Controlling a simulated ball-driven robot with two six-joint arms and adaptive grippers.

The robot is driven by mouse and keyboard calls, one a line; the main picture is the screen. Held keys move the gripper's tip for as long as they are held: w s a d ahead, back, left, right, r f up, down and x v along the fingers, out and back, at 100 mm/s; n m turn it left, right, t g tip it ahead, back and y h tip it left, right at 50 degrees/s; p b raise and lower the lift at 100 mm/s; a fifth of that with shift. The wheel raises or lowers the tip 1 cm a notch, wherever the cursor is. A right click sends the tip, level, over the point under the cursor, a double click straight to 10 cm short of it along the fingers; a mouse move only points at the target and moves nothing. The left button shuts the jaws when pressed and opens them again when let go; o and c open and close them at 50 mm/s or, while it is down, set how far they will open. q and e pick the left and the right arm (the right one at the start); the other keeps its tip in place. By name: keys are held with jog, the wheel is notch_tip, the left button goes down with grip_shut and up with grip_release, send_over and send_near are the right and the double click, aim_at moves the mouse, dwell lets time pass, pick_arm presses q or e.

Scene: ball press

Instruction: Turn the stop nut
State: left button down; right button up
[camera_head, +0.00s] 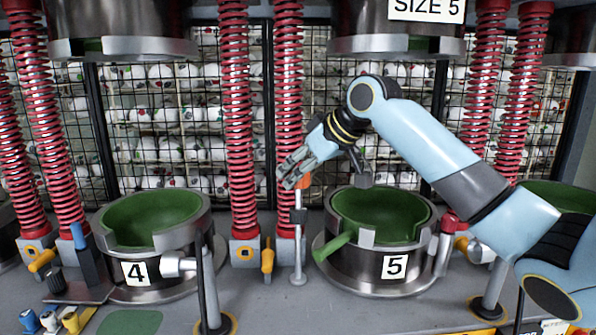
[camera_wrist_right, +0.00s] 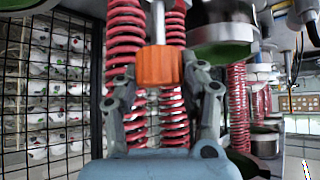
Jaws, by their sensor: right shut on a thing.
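The orange stop nut (camera_head: 305,181) sits near the top of a thin upright metal post (camera_head: 298,248), left of the press marked 5. My right gripper (camera_head: 296,172) reaches it from the upper right, its grey fingers partly covering the nut. In the right wrist view, the stop nut (camera_wrist_right: 160,66) is large and ribbed, with the silver rod running up from it. The fingers of my right gripper (camera_wrist_right: 160,82) stand on both sides of the nut, shut on it. My left gripper is not in view.
Press 5 (camera_head: 395,267) has a green bowl and a green handle (camera_head: 332,246) close to the post. Press 4 (camera_head: 135,267) stands at left. Red springs (camera_head: 288,120) rise just behind the post. A wire fence with white balls fills the back.

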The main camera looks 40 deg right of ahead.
jog(key=shift+a+r+m+h+p, duration=0.15)
jog(key=shift+m+h+p, duration=0.75)
jog(key=shift+p, duration=0.6)
jog(key=shift+d+r+m+h+p, duration=0.1)
jog(key=shift+m+h+p, duration=0.5)
jog(key=shift+m+p, duration=0.7)
jog(key=shift+h+p, duration=0.4)
jog(key=shift+f+m+h, duration=0.15)
jog(key=shift+m+h, duration=0.55)
jog(key=shift+m, duration=0.4)
jog(key=m+g+h, duration=0.2)
jog(key=m+h, duration=0.1)
jog(key=m, duration=0.1)
jog(key=shift+m, duration=0.4)
jog(key=o, duration=1.2)
